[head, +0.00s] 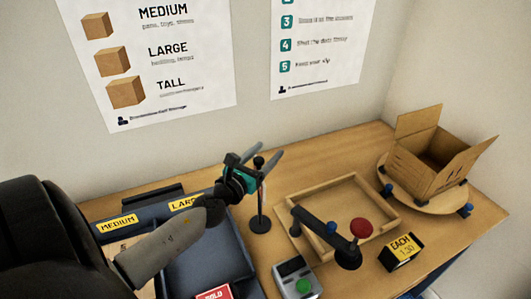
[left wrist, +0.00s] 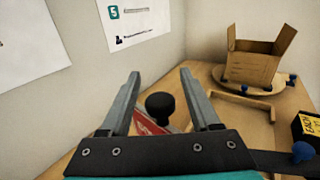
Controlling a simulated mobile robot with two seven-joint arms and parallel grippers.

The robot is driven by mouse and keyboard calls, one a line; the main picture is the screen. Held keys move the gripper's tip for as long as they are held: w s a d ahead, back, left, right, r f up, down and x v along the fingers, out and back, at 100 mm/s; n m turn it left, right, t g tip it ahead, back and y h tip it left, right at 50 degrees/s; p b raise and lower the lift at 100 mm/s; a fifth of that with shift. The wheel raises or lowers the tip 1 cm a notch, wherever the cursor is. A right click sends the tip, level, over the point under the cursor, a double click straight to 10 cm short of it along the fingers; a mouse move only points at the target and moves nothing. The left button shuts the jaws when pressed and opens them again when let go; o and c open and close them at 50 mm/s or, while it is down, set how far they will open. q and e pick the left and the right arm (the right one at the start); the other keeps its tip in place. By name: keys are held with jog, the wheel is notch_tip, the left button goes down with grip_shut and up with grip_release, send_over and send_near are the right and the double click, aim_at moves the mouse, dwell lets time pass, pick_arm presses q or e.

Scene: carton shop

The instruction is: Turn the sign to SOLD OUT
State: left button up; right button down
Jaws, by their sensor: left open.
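A small stand with a round black base (head: 260,225) and thin post stands at the middle of the table. Its black knob (head: 258,161) shows between the fingers of my left gripper (head: 263,155), which is open. In the left wrist view the knob (left wrist: 160,105) sits between the two fingers, apart from both. A red panel with a pale edge (left wrist: 148,127) shows just left of the knob, partly behind the left finger; its lettering cannot be read. In the head view my gripper hides that panel. My right gripper is out of view.
A blue tray (head: 232,258) with MEDIUM and LARGE labels lies below my left arm. A red SOLD card (head: 213,293) is cut off at the bottom.

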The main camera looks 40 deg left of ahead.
pick_arm(q)
grip_shut()
dwell(0.3)
